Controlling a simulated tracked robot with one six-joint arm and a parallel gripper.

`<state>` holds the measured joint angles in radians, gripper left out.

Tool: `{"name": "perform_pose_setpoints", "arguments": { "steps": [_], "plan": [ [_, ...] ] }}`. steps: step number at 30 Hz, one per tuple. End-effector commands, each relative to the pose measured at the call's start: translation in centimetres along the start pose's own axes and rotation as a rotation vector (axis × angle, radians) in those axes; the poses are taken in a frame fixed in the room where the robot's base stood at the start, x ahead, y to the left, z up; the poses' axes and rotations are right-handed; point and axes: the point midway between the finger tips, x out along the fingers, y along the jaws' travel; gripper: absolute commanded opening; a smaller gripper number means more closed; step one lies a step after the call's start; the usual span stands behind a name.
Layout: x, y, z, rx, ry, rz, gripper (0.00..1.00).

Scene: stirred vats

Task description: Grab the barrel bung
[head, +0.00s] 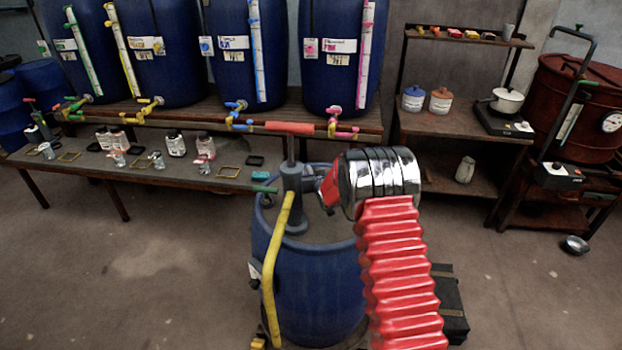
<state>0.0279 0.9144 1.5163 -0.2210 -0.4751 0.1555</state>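A blue barrel (300,285) stands in front of me with a grey hand pump (292,195) on its lid; the pump has a red crossbar on top. I cannot make out the barrel bung; part of the lid is hidden behind my arm. My arm, with red bellows and shiny metal rings, reaches over the right side of the barrel. At its far end a small red part, seemingly my gripper (328,188), points left and down above the lid, near the pump. Its fingers are too small and hidden to tell whether they are open, shut or holding something.
A dark box (449,303) is right of the barrel. A low bench (215,180) with jars lies behind, below blue vats (165,60). Floor on the left is clear.

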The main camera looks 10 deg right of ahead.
Motion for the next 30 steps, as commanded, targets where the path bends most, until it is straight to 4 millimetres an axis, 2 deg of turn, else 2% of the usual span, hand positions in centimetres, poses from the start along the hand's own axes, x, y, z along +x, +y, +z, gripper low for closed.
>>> {"name": "perform_pose_setpoints", "arguments": {
  "steps": [19,30],
  "plan": [
    [0.47,-0.05,-0.03,0.0,0.0,0.0,0.36],
    [0.47,-0.07,-0.03,0.0,0.0,-0.001,0.1]
  ]
}}
